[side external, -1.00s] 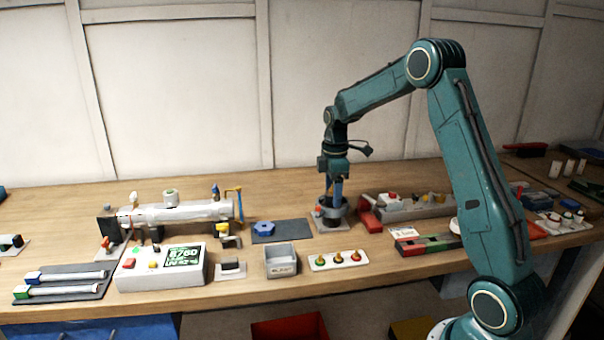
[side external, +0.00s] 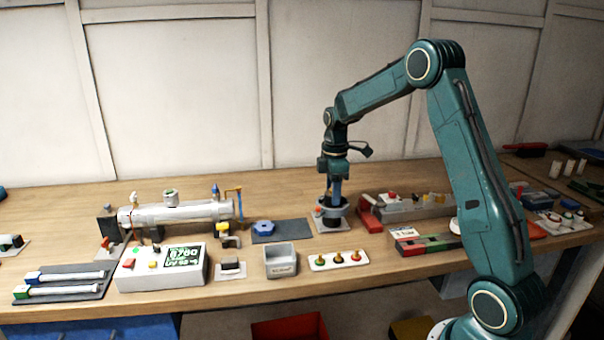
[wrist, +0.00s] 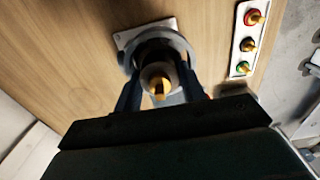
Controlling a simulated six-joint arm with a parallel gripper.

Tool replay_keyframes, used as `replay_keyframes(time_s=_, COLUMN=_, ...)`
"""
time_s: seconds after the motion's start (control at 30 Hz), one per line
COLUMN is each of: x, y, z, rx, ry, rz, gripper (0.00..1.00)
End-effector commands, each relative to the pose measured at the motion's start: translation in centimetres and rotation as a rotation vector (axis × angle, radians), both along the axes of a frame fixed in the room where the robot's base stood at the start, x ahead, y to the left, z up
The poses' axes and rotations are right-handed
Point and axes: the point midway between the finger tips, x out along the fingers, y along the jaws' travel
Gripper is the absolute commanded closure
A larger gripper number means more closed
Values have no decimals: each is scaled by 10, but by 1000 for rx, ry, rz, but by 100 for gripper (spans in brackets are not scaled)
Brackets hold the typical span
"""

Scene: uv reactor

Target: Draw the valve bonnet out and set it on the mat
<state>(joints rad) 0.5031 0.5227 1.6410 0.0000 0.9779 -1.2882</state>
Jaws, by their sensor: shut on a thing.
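My gripper (side external: 334,196) points down over the grey round valve body (side external: 331,212), which stands on a light base plate right of the mat. In the wrist view, my two dark fingers are shut on the valve bonnet (wrist: 158,76), a dark round part with a brass stem facing the camera. A grey ring (wrist: 127,63) shows around it. The fingers hide much of the side external view of the bonnet, and I cannot tell how far it stands out of the body. The dark mat (side external: 297,230) lies left of the valve, with a blue many-sided part (side external: 264,227) on it.
A grey bin (side external: 281,262) and a white plate with three coloured knobs (side external: 338,260) stand in front. The silver reactor tube (side external: 180,214) and a control box (side external: 160,268) are at left. A grey block with a red end (side external: 368,216) stands close right of the valve.

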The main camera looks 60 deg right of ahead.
Motion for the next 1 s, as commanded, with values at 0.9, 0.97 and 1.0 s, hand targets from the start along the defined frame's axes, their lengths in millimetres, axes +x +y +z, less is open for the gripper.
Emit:
replay_keyframes(time_s=0.9, x=0, y=0, z=23, rx=-1, ry=-2, rz=0, gripper=80)
replay_keyframes(time_s=0.97, x=0, y=0, z=24, rx=-1, ry=-2, rz=0, gripper=80)
replay_keyframes(time_s=1.0, x=0, y=0, z=26, rx=-1, ry=-1, rz=0, gripper=80)
